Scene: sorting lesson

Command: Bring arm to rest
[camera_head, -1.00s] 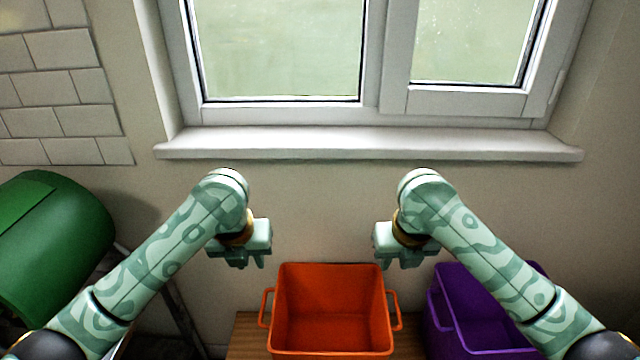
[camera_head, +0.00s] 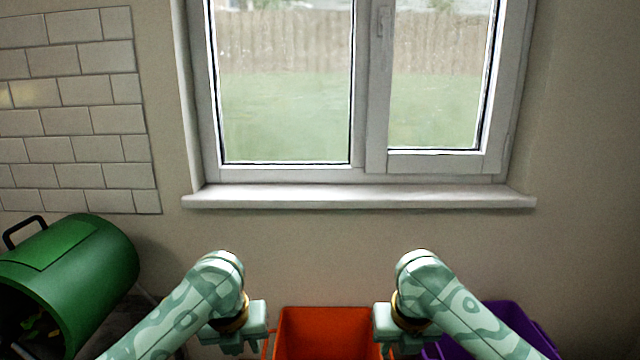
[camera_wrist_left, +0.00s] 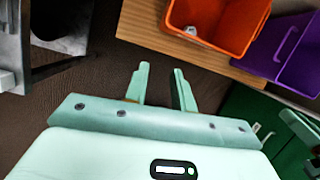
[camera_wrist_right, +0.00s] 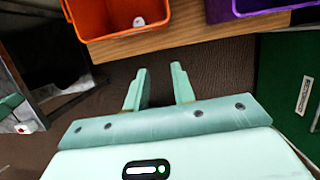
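My left gripper (camera_wrist_left: 160,88) is open and empty in the left wrist view, its two fingers apart over the dark floor. In the head view it hangs left of the orange bin, with its fingertips (camera_head: 239,347) near the bottom edge. My right gripper (camera_wrist_right: 158,90) is also open and empty in the right wrist view, over the dark floor in front of the wooden surface. In the head view it (camera_head: 400,345) hangs near the right side of the orange bin.
An orange bin (camera_head: 330,325) and a purple bin (camera_head: 515,318) stand side by side on a wooden surface (camera_wrist_right: 185,32). A small pale object (camera_wrist_right: 139,21) lies in the orange bin. A green drum (camera_head: 95,265) lies at left. A window sill (camera_head: 360,197) runs behind.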

